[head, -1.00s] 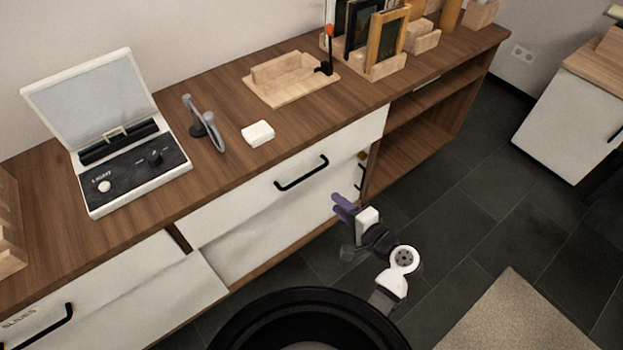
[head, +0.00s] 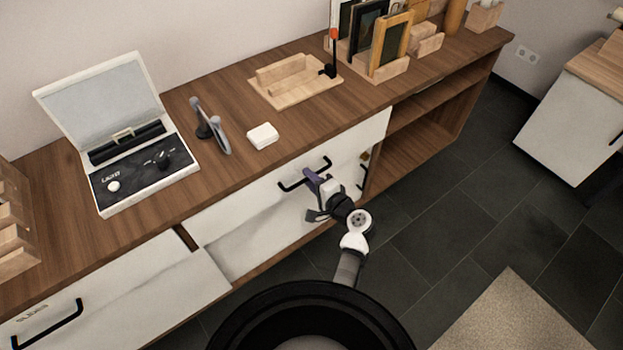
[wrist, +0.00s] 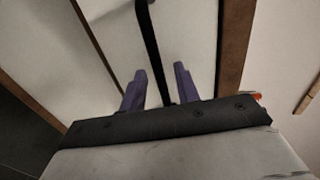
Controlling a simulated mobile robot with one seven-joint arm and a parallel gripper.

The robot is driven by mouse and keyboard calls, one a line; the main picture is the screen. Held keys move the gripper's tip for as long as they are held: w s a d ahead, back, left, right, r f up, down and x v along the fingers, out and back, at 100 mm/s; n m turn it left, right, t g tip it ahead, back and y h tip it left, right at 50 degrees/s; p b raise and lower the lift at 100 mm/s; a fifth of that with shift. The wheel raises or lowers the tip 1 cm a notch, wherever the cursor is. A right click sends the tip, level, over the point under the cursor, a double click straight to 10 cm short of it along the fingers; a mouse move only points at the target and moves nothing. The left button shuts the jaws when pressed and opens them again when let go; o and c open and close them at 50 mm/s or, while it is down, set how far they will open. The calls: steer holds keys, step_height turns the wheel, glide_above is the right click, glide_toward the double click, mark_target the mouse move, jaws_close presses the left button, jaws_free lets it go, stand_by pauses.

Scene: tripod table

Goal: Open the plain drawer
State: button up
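The plain drawer (head: 350,150) has a white front without a label, under the wooden top; it looks closed. Its black bar handle (head: 291,187) is partly covered by my gripper (head: 312,177) in the head view. In the wrist view the handle (wrist: 152,45) runs between the two purple fingers of my gripper (wrist: 159,72). The fingers are apart, with gaps visible on both sides of the bar, so it is open around the handle without visible grip.
Another white drawer front (head: 100,290), marked SLIDES, has a black handle at lower left. A light box (head: 140,185), a small white block (head: 262,135) and a wooden tray (head: 290,95) stand on the top. Open shelves (head: 415,150) are at right. The dark floor (head: 440,220) is clear.

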jaws_close()
steer(key=shift+s+d, duration=0.1)
stand_by(0.4)
